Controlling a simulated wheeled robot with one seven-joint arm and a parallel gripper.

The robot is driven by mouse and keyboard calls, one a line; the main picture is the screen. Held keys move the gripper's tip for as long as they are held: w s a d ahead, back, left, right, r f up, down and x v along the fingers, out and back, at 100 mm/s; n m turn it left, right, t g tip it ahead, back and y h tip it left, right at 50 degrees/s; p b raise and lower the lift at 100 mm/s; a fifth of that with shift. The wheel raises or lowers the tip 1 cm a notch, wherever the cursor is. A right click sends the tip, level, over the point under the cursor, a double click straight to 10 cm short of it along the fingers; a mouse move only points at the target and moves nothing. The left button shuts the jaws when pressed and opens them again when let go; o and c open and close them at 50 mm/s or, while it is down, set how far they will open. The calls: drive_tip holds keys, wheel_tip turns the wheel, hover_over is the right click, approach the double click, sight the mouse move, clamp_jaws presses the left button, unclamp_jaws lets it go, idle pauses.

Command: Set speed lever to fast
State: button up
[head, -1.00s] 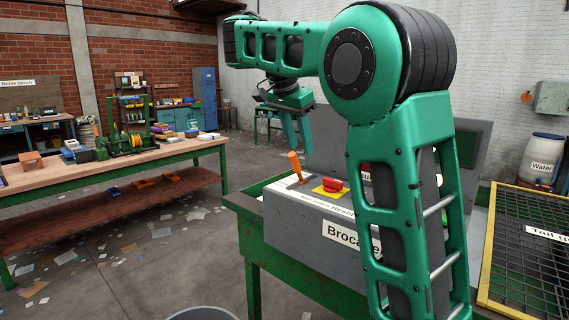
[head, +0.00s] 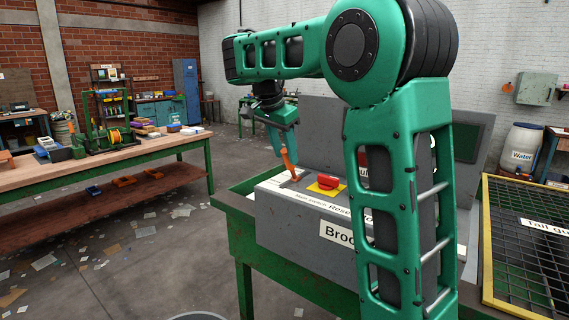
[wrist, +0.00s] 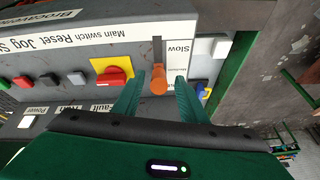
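The speed lever has an orange handle (head: 289,162) and stands up from the top of the grey control box (head: 330,224). No "fast" label is readable. My gripper (head: 279,152) points down at the lever. In the wrist view its two green fingers (wrist: 159,86) are apart, one on each side of the handle, with gaps showing.
A red main switch on a yellow plate (head: 326,185) sits right of the lever. Several buttons (wrist: 52,79) line the panel beyond it. A yellow-framed mesh (head: 520,235) is at the right. A workbench (head: 110,162) stands left across open floor.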

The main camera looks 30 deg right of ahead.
sight(289, 168)
drive_tip(key=shift+x, duration=1.85)
drive_tip(key=shift+c, duration=0.6)
clamp_jaws()
